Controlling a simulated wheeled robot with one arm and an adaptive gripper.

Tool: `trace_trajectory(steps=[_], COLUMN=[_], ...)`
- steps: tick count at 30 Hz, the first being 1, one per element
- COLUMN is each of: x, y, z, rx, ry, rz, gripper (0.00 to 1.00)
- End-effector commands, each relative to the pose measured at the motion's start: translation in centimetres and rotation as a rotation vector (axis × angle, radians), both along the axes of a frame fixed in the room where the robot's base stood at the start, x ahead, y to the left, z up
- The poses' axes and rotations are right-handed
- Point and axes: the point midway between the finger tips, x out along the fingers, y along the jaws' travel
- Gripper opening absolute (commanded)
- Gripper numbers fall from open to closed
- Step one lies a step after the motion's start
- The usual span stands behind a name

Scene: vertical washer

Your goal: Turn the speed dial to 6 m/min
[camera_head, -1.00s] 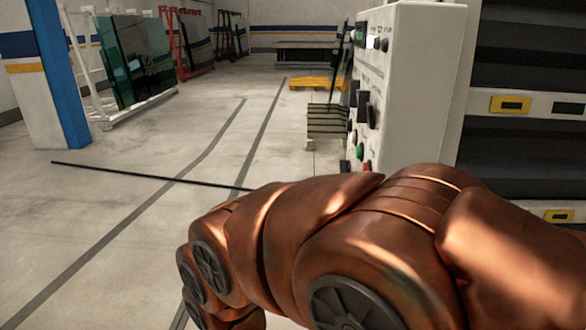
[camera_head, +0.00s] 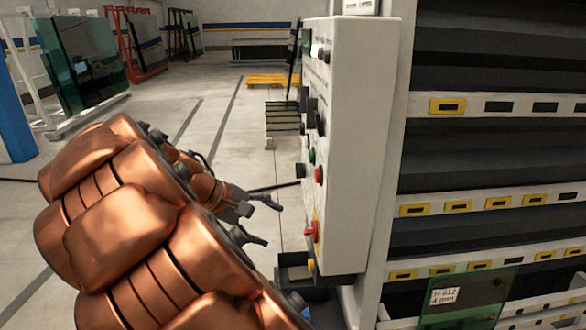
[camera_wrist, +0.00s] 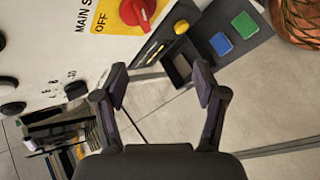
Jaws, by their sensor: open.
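The white control panel (camera_head: 345,140) stands right of centre in the head view, its control face seen almost edge-on. My gripper (camera_head: 268,222) is in front of that face, low and apart from it. In the wrist view my gripper (camera_wrist: 160,84) is open, with nothing between its fingers. A black knob (camera_wrist: 76,90) is left of the fingers, with small printed figures beside it. Another black knob (camera_wrist: 13,108) is at the left edge. I cannot tell which is the speed dial or read a pointer setting.
A red main switch (camera_wrist: 137,12) on a yellow plate is above the fingers in the wrist view. A dark tray with a blue pad (camera_wrist: 221,43) and a green pad (camera_wrist: 245,25) is nearby.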

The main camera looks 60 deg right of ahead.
Motion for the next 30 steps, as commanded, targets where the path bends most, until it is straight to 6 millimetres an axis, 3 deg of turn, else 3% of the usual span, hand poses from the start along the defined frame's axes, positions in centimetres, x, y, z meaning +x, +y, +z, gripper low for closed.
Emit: trace_trajectory(steps=[6, 15, 22, 30], x=[3.0, 7.5, 9.9, 9.7], y=[-5.5, -11.4, -13.6, -15.0], z=[2.5, 3.9, 3.8, 3.6], rx=[-0.129, -0.257, -0.301, -0.311], ry=[0.137, 0.318, 0.393, 0.414], rz=[0.019, 0.078, 0.116, 0.122], gripper=[0.71, 0.71, 0.71, 0.71])
